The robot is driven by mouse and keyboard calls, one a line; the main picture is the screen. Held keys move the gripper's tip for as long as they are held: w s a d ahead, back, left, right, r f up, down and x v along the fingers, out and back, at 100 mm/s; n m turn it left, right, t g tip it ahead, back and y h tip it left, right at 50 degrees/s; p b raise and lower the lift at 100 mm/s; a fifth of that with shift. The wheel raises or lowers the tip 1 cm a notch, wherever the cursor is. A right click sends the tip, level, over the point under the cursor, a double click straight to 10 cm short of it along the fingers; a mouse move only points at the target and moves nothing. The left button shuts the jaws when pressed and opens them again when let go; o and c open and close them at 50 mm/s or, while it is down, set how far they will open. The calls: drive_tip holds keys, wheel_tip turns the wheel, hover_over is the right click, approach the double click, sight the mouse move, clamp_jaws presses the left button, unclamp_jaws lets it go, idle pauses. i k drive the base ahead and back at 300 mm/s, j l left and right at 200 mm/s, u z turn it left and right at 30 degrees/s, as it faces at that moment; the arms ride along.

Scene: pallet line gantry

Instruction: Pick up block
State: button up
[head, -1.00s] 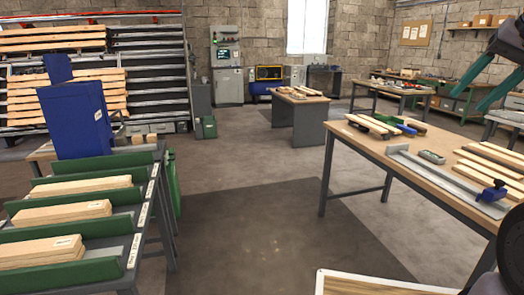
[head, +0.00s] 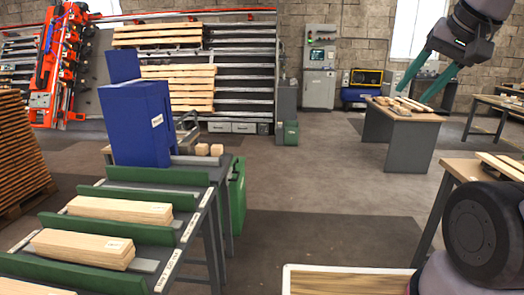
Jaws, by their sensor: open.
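My gripper (head: 414,84) is at the upper right of the head view, with two green fingers spread apart and nothing between them. It hangs in the air in front of the far grey-legged table. Two small wooden blocks (head: 202,149) (head: 217,150) sit side by side beside the blue machine (head: 142,122), at the back end of the green-railed line at the left. They are well apart from my gripper. Which block the task means I cannot tell.
Stacked boards (head: 120,210) lie between green rails (head: 124,196) at the left. A worktable (head: 400,128) with wood pieces stands back right; another table (head: 462,168) is at the right edge. A stack of slats (head: 20,150) stands far left. The middle floor is open.

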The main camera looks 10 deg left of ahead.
sight(201, 149)
drive_tip(key=i+l+u, duration=0.1)
drive_tip(key=i+u, duration=0.3)
drive_tip(key=i, duration=0.15)
drive_tip(key=i+l+u, duration=0.3)
drive_tip(key=i+u, duration=0.15)
drive_tip(key=i+l+u, duration=1.05)
drive_tip(key=l+u, duration=0.2)
drive_tip(key=l, duration=0.15)
drive_tip(key=i+l+u, duration=0.1)
drive_tip(key=l+u, duration=0.15)
drive_tip(key=l, duration=0.2)
drive_tip(key=i+l+u, duration=0.1)
drive_tip(key=l+u, duration=0.2)
drive_tip(key=l, duration=0.15)
drive_tip(key=l+u, duration=0.3)
drive_tip(key=l, duration=0.15)
drive_tip(key=i, duration=0.05)
